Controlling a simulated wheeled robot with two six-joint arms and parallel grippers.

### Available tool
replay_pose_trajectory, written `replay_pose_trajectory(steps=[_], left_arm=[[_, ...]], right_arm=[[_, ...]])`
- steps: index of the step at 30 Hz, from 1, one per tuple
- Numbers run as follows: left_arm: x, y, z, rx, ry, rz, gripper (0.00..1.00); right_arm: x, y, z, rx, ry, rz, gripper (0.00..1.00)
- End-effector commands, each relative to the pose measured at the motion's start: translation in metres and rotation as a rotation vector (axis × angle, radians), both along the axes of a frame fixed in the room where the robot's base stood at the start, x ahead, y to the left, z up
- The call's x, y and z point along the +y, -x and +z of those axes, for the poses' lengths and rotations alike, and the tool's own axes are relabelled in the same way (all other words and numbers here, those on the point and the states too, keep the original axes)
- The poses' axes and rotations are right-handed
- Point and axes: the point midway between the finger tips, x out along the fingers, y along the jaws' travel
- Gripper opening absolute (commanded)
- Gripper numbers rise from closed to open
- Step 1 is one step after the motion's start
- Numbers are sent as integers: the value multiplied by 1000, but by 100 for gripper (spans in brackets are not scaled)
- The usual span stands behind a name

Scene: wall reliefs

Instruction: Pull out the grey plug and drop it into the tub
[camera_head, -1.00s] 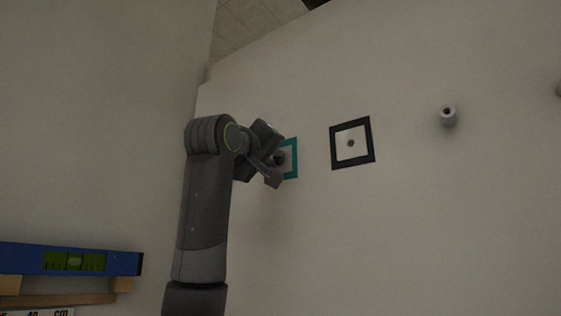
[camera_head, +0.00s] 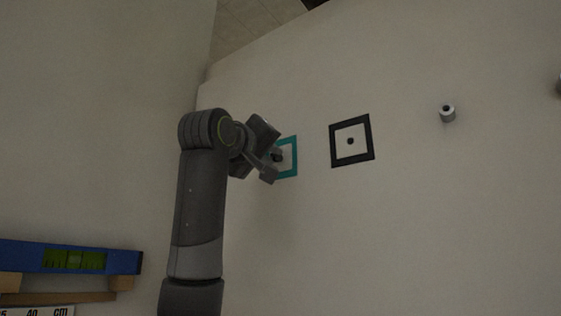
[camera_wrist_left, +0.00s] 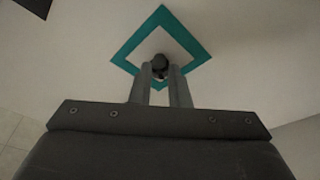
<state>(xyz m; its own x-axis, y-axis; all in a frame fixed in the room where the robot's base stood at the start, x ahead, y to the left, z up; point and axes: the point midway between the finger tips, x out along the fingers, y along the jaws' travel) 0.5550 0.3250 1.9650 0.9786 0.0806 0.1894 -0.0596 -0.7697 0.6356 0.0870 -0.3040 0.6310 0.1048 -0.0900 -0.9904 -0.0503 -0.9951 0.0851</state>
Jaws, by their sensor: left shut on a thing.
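The grey plug (camera_wrist_left: 160,63) shows dark in the left wrist view, between my fingertips and in front of the teal square frame (camera_wrist_left: 191,40) on the wall. In the head view, the plug (camera_head: 278,156) is a small dark shape beside the teal frame (camera_head: 293,157), largely hidden by my gripper. My left gripper (camera_head: 270,157) is shut on the plug, close to the wall; its fingers (camera_wrist_left: 160,78) also show in the wrist view. I cannot tell whether the plug is still seated in the wall. The tub is not in view. My right gripper is not in view.
A pale round peg (camera_head: 447,114) sticks out farther right. A blue spirit level (camera_head: 120,262) lies on wood at lower left. The wall below the frames is clear.

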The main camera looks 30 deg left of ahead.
Motion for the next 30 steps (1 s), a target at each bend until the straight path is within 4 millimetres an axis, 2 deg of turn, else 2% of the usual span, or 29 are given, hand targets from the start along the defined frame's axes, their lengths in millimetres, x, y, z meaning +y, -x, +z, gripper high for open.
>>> replay_pose_trajectory(steps=[30], left_arm=[[2,18,0,0,0,0,0]], right_arm=[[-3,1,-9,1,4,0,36]])
